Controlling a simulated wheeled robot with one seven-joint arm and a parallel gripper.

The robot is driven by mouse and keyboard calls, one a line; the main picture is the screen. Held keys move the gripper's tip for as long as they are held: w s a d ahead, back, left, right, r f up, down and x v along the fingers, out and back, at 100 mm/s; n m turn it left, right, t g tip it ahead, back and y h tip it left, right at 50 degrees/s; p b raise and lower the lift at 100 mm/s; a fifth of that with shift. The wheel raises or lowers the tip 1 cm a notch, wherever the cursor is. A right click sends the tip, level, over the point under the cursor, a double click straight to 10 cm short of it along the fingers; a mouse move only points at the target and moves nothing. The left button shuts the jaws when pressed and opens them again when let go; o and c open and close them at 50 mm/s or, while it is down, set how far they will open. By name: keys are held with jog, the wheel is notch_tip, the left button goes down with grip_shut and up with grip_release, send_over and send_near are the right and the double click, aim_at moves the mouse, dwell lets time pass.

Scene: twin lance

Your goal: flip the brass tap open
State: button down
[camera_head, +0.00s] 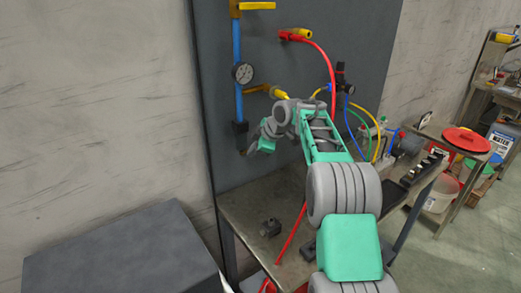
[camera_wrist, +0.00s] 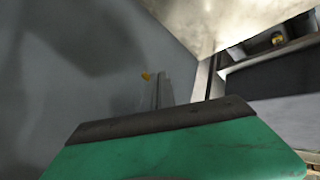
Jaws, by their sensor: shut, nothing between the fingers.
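A brass-yellow tap (camera_head: 237,8) with a lever (camera_head: 258,5) reaching right sits at the top of the blue pipe (camera_head: 238,60) on the grey panel. A second brass-coloured fitting (camera_head: 259,88) sticks out to the right of the pipe, below the gauge. I cannot tell which of these is the task's tap. My gripper (camera_head: 250,149) is shut and empty, beside the pipe's lower end and below both fittings. In the wrist view, the narrow grey fingers (camera_wrist: 161,90) show beyond my green wrist housing. A small yellow spot (camera_wrist: 146,76) is just left of them; I cannot identify it.
A round gauge (camera_head: 242,73) sits on the pipe. A metal bench (camera_head: 240,203) below carries a small dark block (camera_head: 270,227). A dark box (camera_head: 120,255) stands front left.

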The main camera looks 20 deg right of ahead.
jog(key=shift+w+a, duration=0.1)
jog(key=shift+a, duration=0.2)
dwell(0.4)
jog(key=s+d+r+b, duration=0.2)
jog(key=s+d+r, duration=0.4)
jog(key=s+r, duration=0.1)
jog(key=shift+d+r, duration=0.2)
jog(key=shift+r, duration=0.35)
